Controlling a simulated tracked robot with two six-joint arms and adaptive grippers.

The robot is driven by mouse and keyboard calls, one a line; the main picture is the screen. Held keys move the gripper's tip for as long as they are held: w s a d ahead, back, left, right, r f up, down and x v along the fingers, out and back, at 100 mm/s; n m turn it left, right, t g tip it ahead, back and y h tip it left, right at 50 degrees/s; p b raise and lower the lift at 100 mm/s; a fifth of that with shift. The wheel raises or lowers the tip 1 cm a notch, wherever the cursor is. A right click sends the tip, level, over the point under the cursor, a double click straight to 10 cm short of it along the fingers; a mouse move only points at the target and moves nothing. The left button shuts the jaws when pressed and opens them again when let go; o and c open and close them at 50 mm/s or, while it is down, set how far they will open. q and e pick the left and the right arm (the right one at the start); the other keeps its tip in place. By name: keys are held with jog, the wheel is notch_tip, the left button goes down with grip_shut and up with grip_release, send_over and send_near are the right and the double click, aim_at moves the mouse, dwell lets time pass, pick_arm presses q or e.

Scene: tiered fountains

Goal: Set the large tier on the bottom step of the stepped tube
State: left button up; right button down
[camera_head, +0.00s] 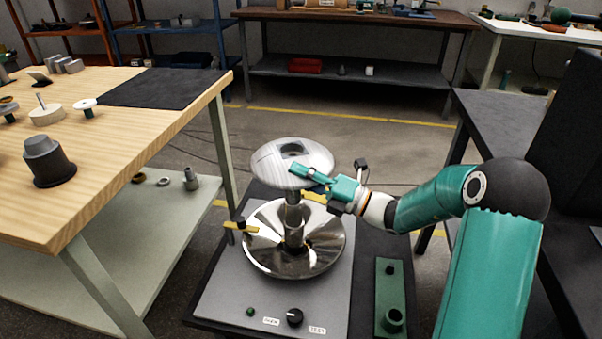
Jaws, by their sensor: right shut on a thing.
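The large tier (312,150), a shiny silver dish with a dark central hole, is held above the basin (336,245). My right gripper (303,174) is shut on its near right rim. The stepped tube (294,226) stands upright in the middle of the basin, its lower part wider than its upper part. The tier hangs over the tube's upper end and hides it. I cannot tell whether the tube passes into the hole. A clear gap shows between the tier and the basin. My left gripper is out of view.
The basin sits on a grey panel (225,292) with a black knob (294,318) and a green button. A green block (390,295) stands to the right. A wooden table (150,125) with small parts and a dark stepped piece (47,160) is at left.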

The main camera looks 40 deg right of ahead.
jog(key=shift+f+b, duration=1)
jog(key=shift+f, duration=1.8)
jog(key=shift+f, duration=0.1)
notch_tip(320, 180, down, 7)
jog(key=b, duration=0.2)
jog(key=shift+b, duration=0.3)
notch_tip(320, 180, down, 6)
jog(key=b, duration=0.2)
jog(key=shift+f, duration=0.25)
dwell(0.7)
jog(key=shift+f+b, duration=0.4)
dwell(0.8)
jog(key=c, duration=0.8)
grip_release()
jog(key=shift+f, duration=0.1)
jog(key=shift+s, duration=0.1)
